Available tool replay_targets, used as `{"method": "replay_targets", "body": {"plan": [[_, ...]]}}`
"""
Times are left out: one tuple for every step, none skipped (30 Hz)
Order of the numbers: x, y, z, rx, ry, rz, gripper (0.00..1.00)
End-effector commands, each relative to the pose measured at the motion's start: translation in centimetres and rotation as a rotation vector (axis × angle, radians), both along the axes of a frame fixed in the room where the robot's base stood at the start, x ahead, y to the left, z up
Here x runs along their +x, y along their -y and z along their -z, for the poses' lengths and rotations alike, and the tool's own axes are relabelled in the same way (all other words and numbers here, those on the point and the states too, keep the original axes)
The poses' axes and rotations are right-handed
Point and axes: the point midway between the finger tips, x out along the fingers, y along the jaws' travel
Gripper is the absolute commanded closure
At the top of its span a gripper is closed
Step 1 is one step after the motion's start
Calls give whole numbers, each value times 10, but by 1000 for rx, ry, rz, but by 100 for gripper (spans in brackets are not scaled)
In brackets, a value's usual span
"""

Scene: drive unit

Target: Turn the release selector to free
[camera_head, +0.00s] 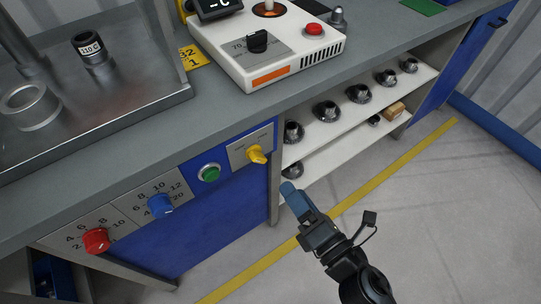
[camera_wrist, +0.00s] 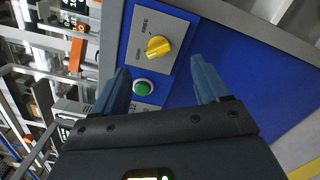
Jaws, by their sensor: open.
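The yellow selector knob (camera_head: 257,154) sits on a grey plate at the right end of the blue front panel. In the wrist view the knob (camera_wrist: 157,46) is ahead of my fingertips, between their lines, with its grip ridge slanted. My gripper (camera_head: 289,188) is in front of the panel, to the lower right of the knob. In the wrist view my gripper (camera_wrist: 160,72) shows two blue fingers spread apart, with nothing between them. It is apart from the knob.
A green button (camera_head: 209,173), a blue dial (camera_head: 160,206) and a red dial (camera_head: 96,240) are left of the selector. A white shelf (camera_head: 340,133) with several metal parts is to the right. The bench top (camera_head: 215,115) overhangs above. Floor in front is clear.

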Motion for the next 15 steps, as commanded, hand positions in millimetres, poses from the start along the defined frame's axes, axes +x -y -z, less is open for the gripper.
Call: {"method": "replay_targets", "body": {"plan": [[12,-10,-1,-53,37,-19,26],[17,-15,-1,-81,55,-29,26],[23,-19,-1,-115,76,-38,26],[27,-22,-1,-134,89,-45,26],[29,-25,-1,-152,99,-49,26],[33,-28,-1,-168,110,-53,26],[35,-29,-1,-177,115,-56,26],[37,-31,-1,-183,119,-58,26],[40,-33,-1,-187,122,-59,26],[42,-35,-1,-188,122,-59,26],[46,-37,-1,-188,123,-60,26],[50,-40,-2,-187,123,-59,26],[54,-42,-1,-188,122,-59,26],[58,-45,-2,-187,122,-58,26],[63,-49,-2,-187,122,-58,26]]}}
